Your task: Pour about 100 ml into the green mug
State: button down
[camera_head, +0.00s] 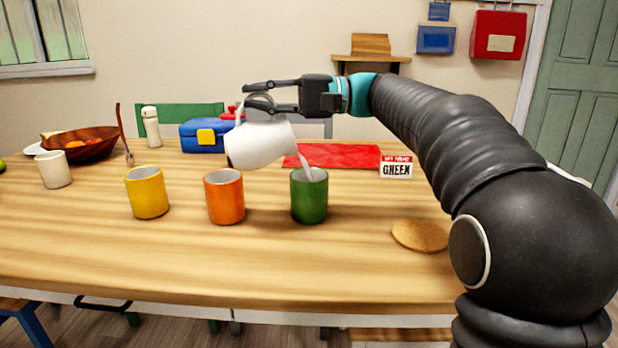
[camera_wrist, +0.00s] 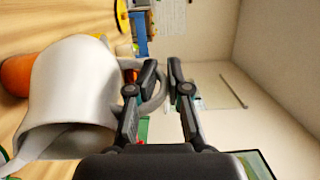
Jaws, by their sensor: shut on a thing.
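My gripper (camera_head: 262,97) is shut on the handle of a white pitcher (camera_head: 262,143) above the table. The pitcher is tilted with its mouth down to the right, and a pale stream (camera_head: 306,163) runs from it into the green mug (camera_head: 309,197). The green mug stands upright on the table; its fill level cannot be made out. In the wrist view the pitcher (camera_wrist: 75,85) fills the left side, with its handle between my gripper's fingers (camera_wrist: 162,75). A sign reading GREEN (camera_head: 396,167) stands behind and right of the mug.
An orange mug (camera_head: 225,197) and a yellow mug (camera_head: 147,193) stand left of the green mug. A white cup (camera_head: 54,170), a fruit bowl (camera_head: 92,148), a blue box (camera_head: 200,137) and a red mat (camera_head: 345,156) lie farther back. A round wooden coaster (camera_head: 420,235) lies right.

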aim_at(225, 133)
jog(key=shift+d, duration=0.1)
jog(key=a+r+p, duration=0.1)
jog(key=a+r+h+p, duration=0.1)
jog(key=p, duration=0.1)
jog(key=shift+s, duration=0.35)
jog(key=shift+s+a+h+p, duration=0.1)
jog(key=shift+a+h+p, duration=0.3)
jog(key=shift+p, duration=0.15)
jog(key=shift+s+a+f+h+p, duration=0.2)
jog(key=shift+a+f+h+p, duration=0.35)
jog(key=shift+h, duration=0.25)
jog(key=shift+a+f+n, duration=0.2)
jog(key=shift+f+n, duration=0.1)
jog(key=shift+f, duration=0.15)
jog(key=shift+s+a+f+t+h, duration=0.1)
jog(key=shift+a+t+h, duration=0.1)
jog(key=shift+a+h, duration=0.3)
jog(key=shift+s+a+f+t+h, duration=0.1)
jog(key=shift+a+t+h, duration=0.1)
jog(key=shift+h, duration=0.5)
jog(key=shift+a+f, duration=0.1)
jog(key=shift+f, duration=0.15)
